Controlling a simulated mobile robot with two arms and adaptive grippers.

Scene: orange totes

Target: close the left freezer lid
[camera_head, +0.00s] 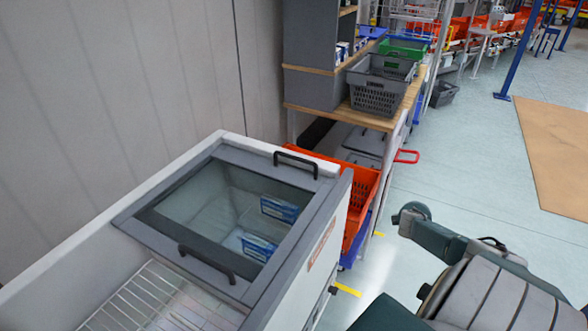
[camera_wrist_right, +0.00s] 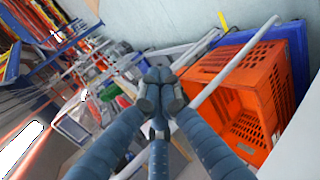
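The white chest freezer (camera_head: 318,262) stands at the left and centre of the head view. A grey-framed glass lid (camera_head: 190,228) covers its far part. The near-left part is uncovered and shows a wire rack (camera_head: 150,300) inside. One black handle (camera_head: 207,263) sits at the lid's near edge and another black handle (camera_head: 296,161) at the far edge. I cannot tell whether two lids overlap there. My right gripper (camera_wrist_right: 160,82) has its fingertips together in the wrist view, with nothing seen between them; it points away from the freezer. My left gripper is not in view.
Blue-and-white boxes (camera_head: 260,246) lie under the glass. An orange tote (camera_head: 361,202) stands beside the freezer's far end; an orange tote also shows in the wrist view (camera_wrist_right: 238,92). A shelf with a grey basket (camera_head: 378,92) is behind.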

